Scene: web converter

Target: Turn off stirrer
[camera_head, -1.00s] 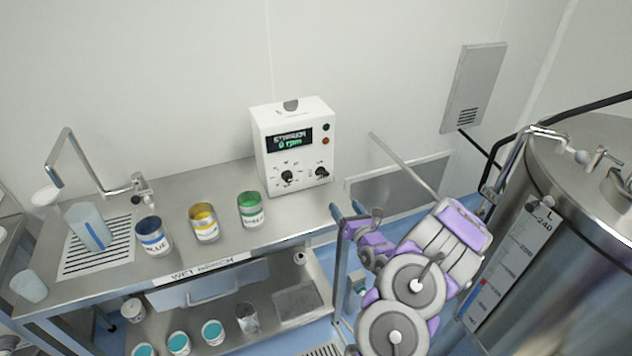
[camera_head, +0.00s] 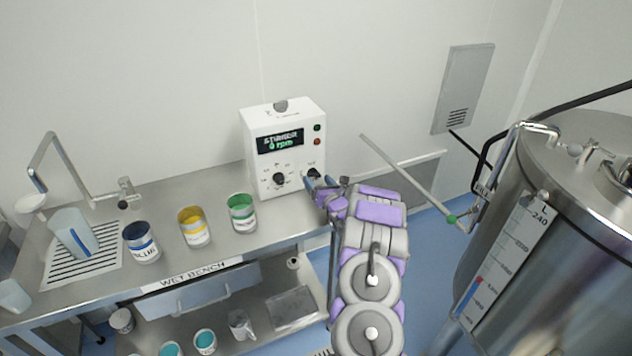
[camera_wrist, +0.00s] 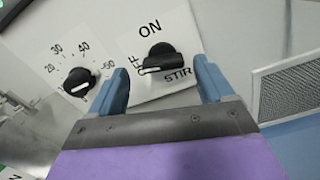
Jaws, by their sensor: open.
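The white stirrer control box (camera_head: 283,140) stands at the right end of the bench, its green display reading 0 rpm. In the wrist view its black switch knob (camera_wrist: 162,58) has ON above, OFF on the left and STIR at lower right. The knob's white mark points left, toward OFF. A numbered speed knob (camera_wrist: 79,82) is to its left, and also shows in the head view (camera_head: 279,179). My gripper (camera_wrist: 163,84) is open, its blue fingers on either side of the switch knob. I cannot tell whether they touch it.
A large steel tank (camera_head: 560,230) is at the right.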

